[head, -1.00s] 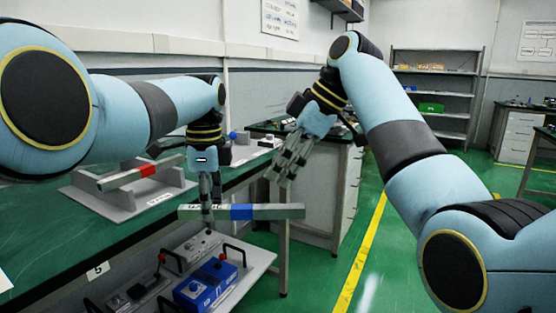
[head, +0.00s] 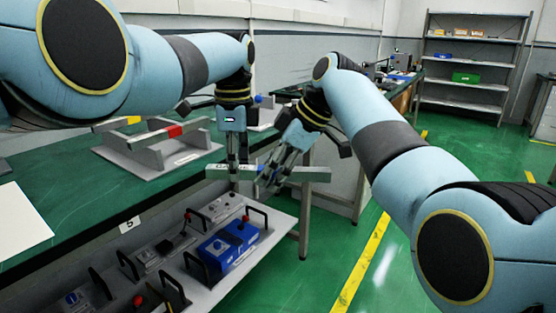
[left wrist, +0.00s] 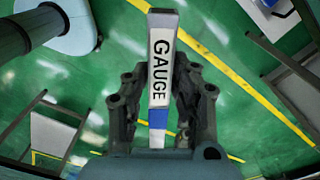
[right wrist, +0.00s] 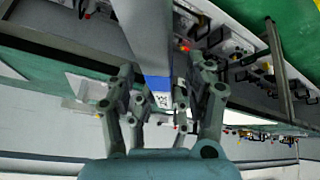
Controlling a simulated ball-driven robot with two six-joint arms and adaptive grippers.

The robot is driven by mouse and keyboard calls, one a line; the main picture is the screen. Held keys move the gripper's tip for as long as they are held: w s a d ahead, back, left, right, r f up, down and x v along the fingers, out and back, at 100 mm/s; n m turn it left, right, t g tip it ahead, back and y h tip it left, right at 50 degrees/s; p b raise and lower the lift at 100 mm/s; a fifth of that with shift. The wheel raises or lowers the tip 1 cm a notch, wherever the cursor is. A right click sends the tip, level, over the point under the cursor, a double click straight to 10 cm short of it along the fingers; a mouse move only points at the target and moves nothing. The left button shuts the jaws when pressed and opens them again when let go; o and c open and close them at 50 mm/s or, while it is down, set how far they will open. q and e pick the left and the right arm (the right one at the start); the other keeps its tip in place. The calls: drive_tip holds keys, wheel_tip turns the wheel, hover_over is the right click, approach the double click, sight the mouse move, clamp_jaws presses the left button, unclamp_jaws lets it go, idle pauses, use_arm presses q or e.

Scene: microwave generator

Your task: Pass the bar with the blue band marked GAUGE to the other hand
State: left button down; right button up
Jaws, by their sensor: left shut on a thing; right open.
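The grey GAUGE bar (head: 313,174) is held level in front of the bench, above the lower shelf. My left gripper (head: 234,182) points down and is shut on it toward its left part. In the left wrist view, the GAUGE lettering and blue band on the bar (left wrist: 159,60) lie between my left fingers (left wrist: 158,88). My right gripper (head: 268,178) is open, reaching the bar from the right near the blue band, partly covering it. In the right wrist view, the bar (right wrist: 150,40) and its blue band pass between my open right fingers (right wrist: 158,92); contact cannot be told.
A grey rack (head: 190,155) on the green bench holds a bar with a red band (head: 174,131); a yellow-banded bar (head: 128,121) is behind. Green floor is open to the right.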

clamp_jaws()
use_arm(q)
drive_tip(key=c, duration=1)
unclamp_jaws()
